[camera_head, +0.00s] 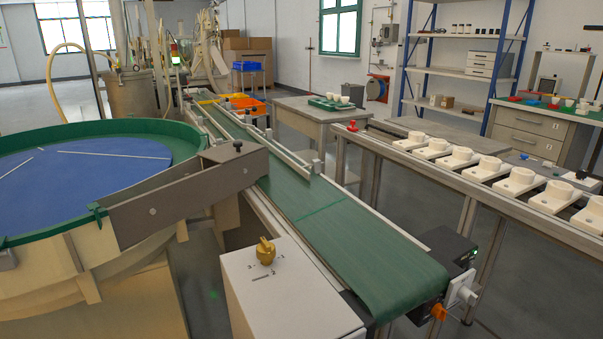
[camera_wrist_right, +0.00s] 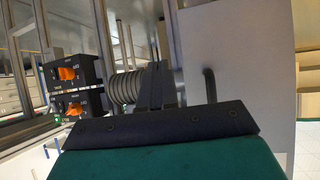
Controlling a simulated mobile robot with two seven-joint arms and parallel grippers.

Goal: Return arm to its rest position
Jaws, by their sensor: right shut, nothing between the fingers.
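My right gripper (camera_wrist_right: 157,85) shows in the right wrist view as dark upright fingers at the middle, close together with nothing seen between them. A dark bar (camera_wrist_right: 155,126) with screws lies across the picture below them, with a green surface under it. Neither of my arms shows in the head view, and my left gripper is in no view. In the head view the green conveyor belt (camera_head: 335,225) runs from the back to the lower right, and nothing is seen lying on its near part.
Black switch boxes with orange knobs (camera_wrist_right: 68,73) and a ribbed cylinder (camera_wrist_right: 124,88) stand left of the fingers; a pale panel (camera_wrist_right: 240,60) is at right. A blue-topped round bowl (camera_head: 70,185), a cabinet with a brass knob (camera_head: 265,251) and a rail of white holders (camera_head: 487,170) flank the belt.

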